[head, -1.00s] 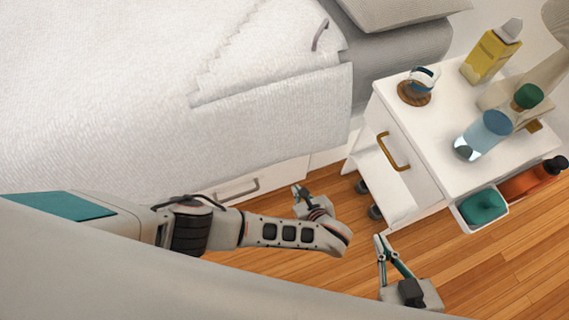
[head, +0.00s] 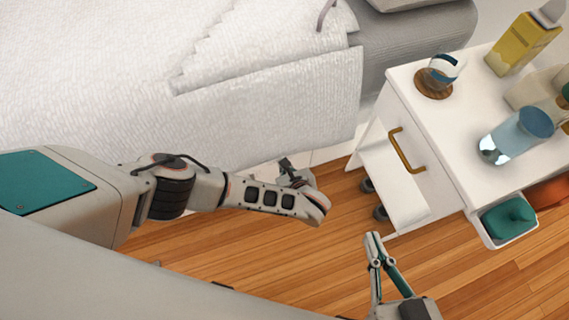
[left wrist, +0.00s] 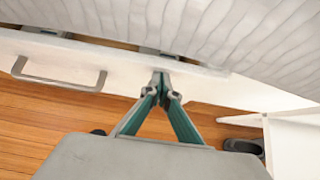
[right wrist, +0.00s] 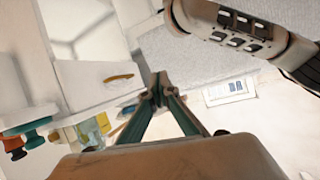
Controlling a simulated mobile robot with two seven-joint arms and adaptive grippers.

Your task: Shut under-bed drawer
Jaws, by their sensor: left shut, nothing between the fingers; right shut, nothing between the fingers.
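The under-bed drawer (left wrist: 115,82) shows in the left wrist view as a white front with a grey bar handle (left wrist: 60,78). A narrow gap with dark things inside shows between its top edge and the bed cover, so it stands partly open. My left gripper (left wrist: 160,84) is shut and empty, its tips over the drawer front, right of the handle; contact cannot be told. In the head view this gripper (head: 287,168) is beside the bed's lower edge, and my left arm hides the drawer. My right gripper (head: 373,240) is shut and empty above the floor.
The bed (head: 250,110) with its white cover fills the upper left. A white nightstand (head: 455,125) with a brass handle, a bottle, a carton and other items stands right. Its small side bin holds a green item (head: 508,217). Wooden floor (head: 290,255) is clear in front.

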